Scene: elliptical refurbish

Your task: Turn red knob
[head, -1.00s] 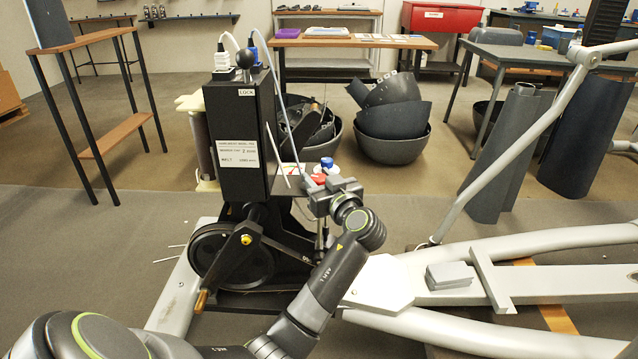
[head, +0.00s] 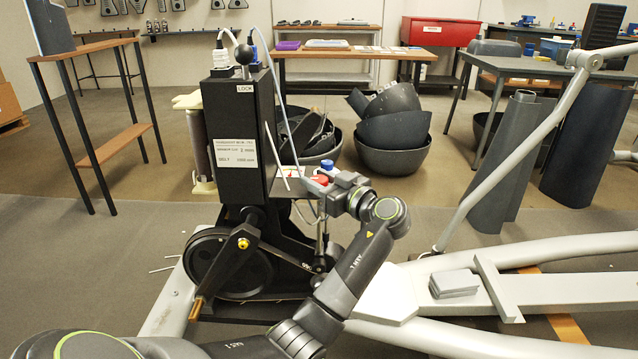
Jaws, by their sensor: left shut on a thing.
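The red knob (head: 318,181) sits on a small panel at the right side of the black upright box (head: 237,140). A blue knob (head: 327,165) stands just behind it. My left gripper (head: 326,188) reaches in from the lower right of the panel and is shut on the red knob; its fingers hide part of the knob. A small red and white dial (head: 291,174) shows on the panel left of the knob. My right gripper is not in view.
A black flywheel (head: 228,262) and crank are below the box. Grey machine rails (head: 560,290) fill the lower right, with a slanted grey bar (head: 515,150) above. Dark bowls (head: 393,140) stand behind. Open carpet lies at left.

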